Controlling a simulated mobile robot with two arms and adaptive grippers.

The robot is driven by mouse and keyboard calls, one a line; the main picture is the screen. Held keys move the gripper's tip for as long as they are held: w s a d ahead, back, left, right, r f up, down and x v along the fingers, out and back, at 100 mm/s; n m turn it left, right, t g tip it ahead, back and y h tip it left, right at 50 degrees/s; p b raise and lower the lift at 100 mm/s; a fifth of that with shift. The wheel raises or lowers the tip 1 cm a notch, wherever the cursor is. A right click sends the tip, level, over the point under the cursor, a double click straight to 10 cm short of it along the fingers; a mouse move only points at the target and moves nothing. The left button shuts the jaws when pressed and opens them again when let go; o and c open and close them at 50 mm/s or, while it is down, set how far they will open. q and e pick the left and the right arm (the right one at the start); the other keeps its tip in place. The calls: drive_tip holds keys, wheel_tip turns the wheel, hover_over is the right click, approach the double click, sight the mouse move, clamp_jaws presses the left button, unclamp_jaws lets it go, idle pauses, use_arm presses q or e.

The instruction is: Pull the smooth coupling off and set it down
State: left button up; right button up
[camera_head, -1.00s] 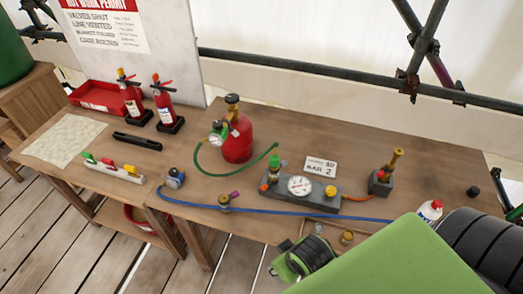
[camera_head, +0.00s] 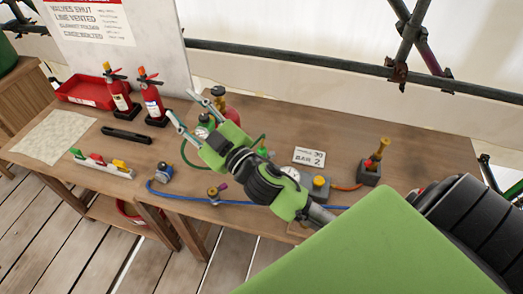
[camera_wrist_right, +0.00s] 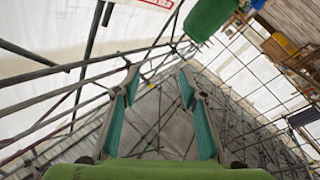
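I cannot tell which fitting is the smooth coupling. Candidates on the bench are the blue-bodied fitting (camera_head: 161,173) at the left end of the blue hose and a small brass fitting with a purple part (camera_head: 218,191) along it. My right gripper (camera_head: 180,103) is open and empty, in front of the red cylinder (camera_head: 232,113) in the head view, its fingers pointing up-left. The right wrist view shows its teal-padded fingers (camera_wrist_right: 158,75) spread with nothing between them. My left gripper is not in view.
Two small fire extinguishers (camera_head: 152,101), a red tray (camera_head: 84,91), a black bar (camera_head: 126,135) and a rack with coloured handles (camera_head: 99,161) stand left. Scaffold poles (camera_head: 300,58) run behind the bench.

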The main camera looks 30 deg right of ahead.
drive_tip(key=a+r+n+g+y, duration=0.1)
drive_tip(key=a+r+n+y, duration=0.4)
drive_tip(key=a+n+y, duration=0.2)
drive_tip(key=s+a+n+g+y, duration=0.3)
drive_tip(key=a+n+g+y, duration=0.2)
drive_tip(key=n, duration=0.2)
drive_tip(key=n+g+h, duration=0.4)
drive_tip(key=g+h, duration=1)
drive_tip(key=h, duration=0.2)
hover_over(262, 147)
wheel_tip(262, 147, down, 18)
drive_tip(key=shift+w+d+r, duration=0.1)
